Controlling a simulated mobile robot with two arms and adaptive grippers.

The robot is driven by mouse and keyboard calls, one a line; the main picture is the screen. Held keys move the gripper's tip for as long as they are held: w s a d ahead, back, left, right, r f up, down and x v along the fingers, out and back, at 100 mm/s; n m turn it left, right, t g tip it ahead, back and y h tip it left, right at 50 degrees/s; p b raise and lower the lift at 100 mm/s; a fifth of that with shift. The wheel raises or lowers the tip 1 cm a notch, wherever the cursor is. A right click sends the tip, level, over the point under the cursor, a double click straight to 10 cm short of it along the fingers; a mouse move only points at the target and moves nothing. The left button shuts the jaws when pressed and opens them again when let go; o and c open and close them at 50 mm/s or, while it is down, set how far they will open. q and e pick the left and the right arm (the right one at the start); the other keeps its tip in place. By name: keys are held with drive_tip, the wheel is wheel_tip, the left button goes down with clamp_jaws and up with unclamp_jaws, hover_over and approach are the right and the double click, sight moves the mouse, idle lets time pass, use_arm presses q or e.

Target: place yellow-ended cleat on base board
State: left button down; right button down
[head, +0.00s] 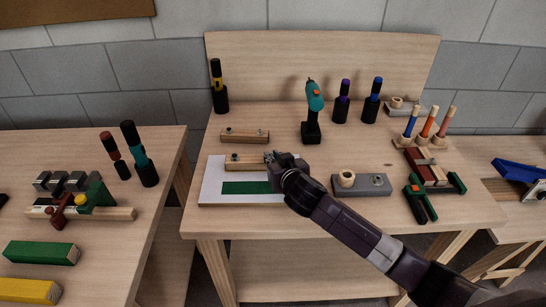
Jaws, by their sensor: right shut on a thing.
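My right gripper (272,160) reaches in from the right and is shut on a short wooden cleat (243,161) with a dark spot on it. The cleat lies along the back part of the white base board (212,185), left of the gripper. I cannot tell whether it touches the board, and its right end is hidden by the gripper. No yellow end shows clearly. A green strip (245,187) marks the board in front of the cleat. A similar wooden cleat (244,135) lies on the bench behind the board. My left gripper is not in view.
A grey block with a wooden ring (360,185) stands right of the board. A teal drill (313,110) stands behind it. Red and green clamps (430,180) lie at right. The left table holds green (40,252) and yellow (30,290) battens. The bench's front strip is clear.

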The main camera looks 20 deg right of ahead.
drive_tip(key=c, duration=2)
unclamp_jaws()
drive_tip(key=shift+o, duration=0.2)
drive_tip(key=shift+r, duration=0.1)
drive_tip(key=shift+s+r, duration=0.1)
drive_tip(key=shift+s, duration=0.45)
drive_tip(key=v, duration=1.1)
drive_tip(key=shift+b, duration=0.4)
drive_tip(key=shift+w+r, duration=0.1)
